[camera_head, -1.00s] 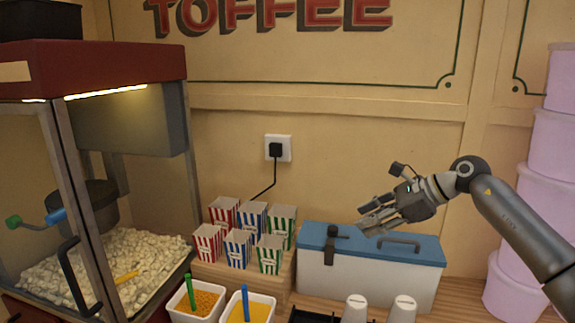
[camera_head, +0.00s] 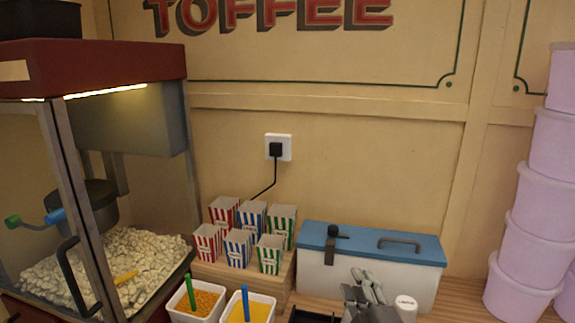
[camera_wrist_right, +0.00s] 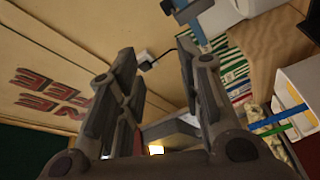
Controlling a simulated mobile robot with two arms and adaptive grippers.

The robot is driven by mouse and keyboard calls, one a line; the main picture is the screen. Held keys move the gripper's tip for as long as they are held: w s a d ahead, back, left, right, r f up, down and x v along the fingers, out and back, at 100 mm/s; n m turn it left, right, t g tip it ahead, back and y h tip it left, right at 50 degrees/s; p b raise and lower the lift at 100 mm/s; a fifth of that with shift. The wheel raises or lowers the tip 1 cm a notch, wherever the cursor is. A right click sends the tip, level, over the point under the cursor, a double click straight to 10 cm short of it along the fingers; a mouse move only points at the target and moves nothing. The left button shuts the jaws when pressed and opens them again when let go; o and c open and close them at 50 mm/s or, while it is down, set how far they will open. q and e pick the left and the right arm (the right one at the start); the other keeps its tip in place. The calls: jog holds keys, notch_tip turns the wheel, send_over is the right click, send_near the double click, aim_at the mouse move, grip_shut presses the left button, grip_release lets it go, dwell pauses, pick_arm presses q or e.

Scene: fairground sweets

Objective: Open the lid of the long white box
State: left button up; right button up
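The long white box (camera_head: 318,278) stands on the counter against the back wall. Its blue lid (camera_head: 365,252) lies flat and shut. The lid has a dark bar handle (camera_head: 400,243) on its right part and a black latch (camera_head: 331,244) on its left part, hanging over the front edge. My right gripper (camera_head: 364,278) is low in front of the box, fingers upward, hiding part of its front wall. In the right wrist view its two fingers (camera_wrist_right: 160,62) stand apart with nothing between them. My left gripper is not in view.
A white cup (camera_head: 405,307) stands just right of my right gripper. Striped popcorn boxes (camera_head: 238,249) on a wooden step and two tubs with coloured handles (camera_head: 258,311) are left of the box. Lilac tubs (camera_head: 531,239) are stacked at the right.

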jog(key=s+d+f+m+g+h, duration=0.2)
jog(key=s+f+m+g, duration=0.15)
jog(key=s+f, duration=0.3)
jog(key=s+d+f+m+g+h, duration=0.1)
jog(key=s+d+f+m+g, duration=0.25)
jog(key=s+f, duration=0.3)
jog(key=s+f+m+g+y, duration=0.1)
jog(key=s+f+m+g, duration=0.25)
jog(key=s, duration=0.65)
jog(key=s+f+m+g, duration=0.2)
jog(key=s+f+g, duration=0.25)
jog(key=s, duration=0.55)
notch_tip(320, 180, down, 32)
jog(key=s+g+b, duration=0.1)
jog(key=s+b, duration=0.2)
jog(key=b, duration=0.1)
jog(key=s+d+f+g+b, duration=0.1)
jog(key=s+d+f+b, duration=0.1)
jog(key=s+f, duration=1.3)
notch_tip(320, 180, down, 2)
jog(key=shift+s+d+f, duration=0.1)
jog(key=shift+s+d, duration=0.2)
jog(key=shift+s, duration=0.05)
